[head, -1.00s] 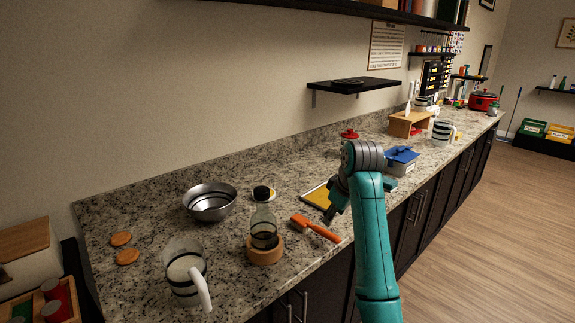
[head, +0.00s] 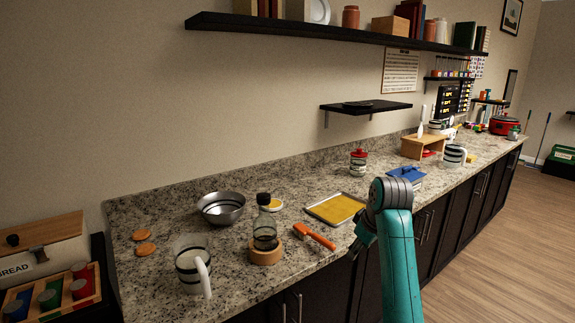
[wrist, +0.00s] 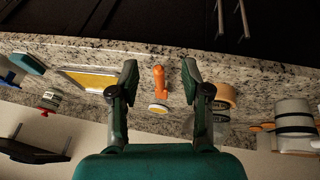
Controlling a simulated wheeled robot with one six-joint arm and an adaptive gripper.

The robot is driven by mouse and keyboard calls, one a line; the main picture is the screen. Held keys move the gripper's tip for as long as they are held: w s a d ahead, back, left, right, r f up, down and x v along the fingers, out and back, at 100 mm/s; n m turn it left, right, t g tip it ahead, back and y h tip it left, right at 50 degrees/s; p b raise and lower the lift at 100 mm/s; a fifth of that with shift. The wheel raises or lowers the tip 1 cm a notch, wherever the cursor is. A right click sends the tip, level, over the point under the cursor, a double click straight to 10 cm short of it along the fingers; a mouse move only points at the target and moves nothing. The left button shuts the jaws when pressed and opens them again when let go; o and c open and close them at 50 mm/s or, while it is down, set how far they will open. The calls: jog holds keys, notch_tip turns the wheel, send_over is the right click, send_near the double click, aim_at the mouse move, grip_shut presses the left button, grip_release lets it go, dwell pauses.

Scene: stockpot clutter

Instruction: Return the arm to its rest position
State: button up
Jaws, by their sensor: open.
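My teal arm rises at the right of centre in the head view, at the counter's front edge. My gripper (wrist: 158,75) is open and empty in the wrist view, its two fingers wide apart. In that view an orange-handled brush (wrist: 159,82) shows between the fingers, lying on the counter below and not gripped. In the head view the brush (head: 315,236) lies near the front edge, left of my arm. The fingers are mostly hidden behind the arm's end in the head view.
The granite counter (head: 168,215) holds a steel bowl (head: 222,208), a bottle on a wooden ring (head: 266,251), a striped pitcher (head: 190,265) and a yellow tray (head: 336,207). A black shelf (head: 366,107) juts from the wall above. Open floor lies right of the counter.

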jog(key=s+f+m+t, duration=0.1)
jog(key=s+f, duration=0.3)
jog(key=f, duration=0.7)
jog(key=s+f+m+t, duration=0.1)
jog(key=s+f, duration=0.4)
jog(key=f, duration=0.6)
jog(key=s+f+m+t, duration=0.1)
jog(key=s+f, duration=0.5)
jog(key=s, duration=0.2)
jog(key=s+f+m+t, duration=0.1)
jog(key=s+f+t, duration=0.1)
jog(key=s+f, duration=0.45)
jog(key=s+r+m+t+h, duration=0.1)
jog(key=s+r+m+t, duration=0.15)
jog(key=s, duration=1.95)
jog(key=s+r+m+t, duration=0.1)
jog(key=s+r+t, duration=0.1)
jog(key=s+r, duration=1.3)
jog(key=shift+s+a+r, duration=0.15)
jog(key=shift+s+a, duration=0.25)
jog(key=shift+s, duration=0.75)
